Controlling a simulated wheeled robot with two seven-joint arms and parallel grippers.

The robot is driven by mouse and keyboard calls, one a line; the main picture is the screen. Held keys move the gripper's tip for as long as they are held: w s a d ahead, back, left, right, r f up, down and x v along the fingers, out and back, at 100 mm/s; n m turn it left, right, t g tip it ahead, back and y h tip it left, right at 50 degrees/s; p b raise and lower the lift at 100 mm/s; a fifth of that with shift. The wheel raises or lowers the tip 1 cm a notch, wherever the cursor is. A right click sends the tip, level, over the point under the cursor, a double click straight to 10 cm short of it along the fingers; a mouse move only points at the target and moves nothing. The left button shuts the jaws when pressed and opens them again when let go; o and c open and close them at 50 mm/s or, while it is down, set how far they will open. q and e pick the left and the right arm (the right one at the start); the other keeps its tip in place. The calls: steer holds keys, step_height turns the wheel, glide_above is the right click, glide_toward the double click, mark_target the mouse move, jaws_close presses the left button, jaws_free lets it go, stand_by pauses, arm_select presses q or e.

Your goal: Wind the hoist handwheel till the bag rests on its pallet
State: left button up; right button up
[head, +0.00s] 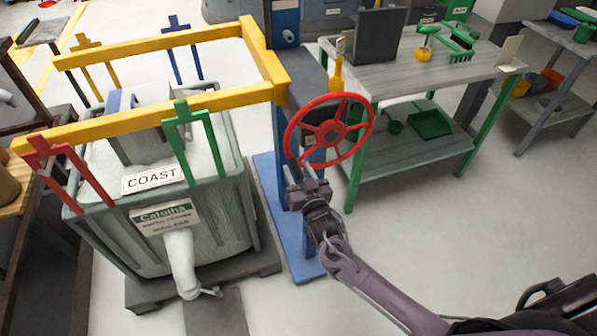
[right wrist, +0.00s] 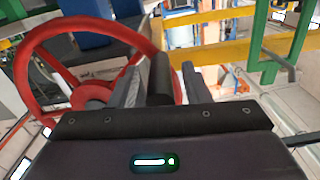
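The red handwheel (head: 364,119) stands on a blue post (head: 271,190). My right gripper (head: 308,190) is at the wheel's lower left rim. In the right wrist view, a dark cylindrical handle (right wrist: 161,80) stands between its two fingers (right wrist: 160,86), with a narrow gap visible, so the fingers look open around it. The red wheel (right wrist: 84,92) fills the left of that view. The big grey-green bag (head: 225,215) hangs within the yellow frame by coloured straps, above a dark pallet (head: 262,262). I cannot tell whether its underside touches the pallet. My left gripper is out of view.
A yellow lifting frame (head: 215,100) spans the bag. A white spout (head: 182,262) hangs at its front. A grey workbench with green legs (head: 440,70) holding green tools stands right of the wheel. Shelves (head: 20,230) stand at the left. The floor at right is clear.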

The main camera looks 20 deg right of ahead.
jaws_close()
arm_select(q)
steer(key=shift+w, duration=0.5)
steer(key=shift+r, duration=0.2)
arm_select(e)
steer(key=shift+a+r+m, duration=0.1)
steer(key=shift+r+m, duration=0.2)
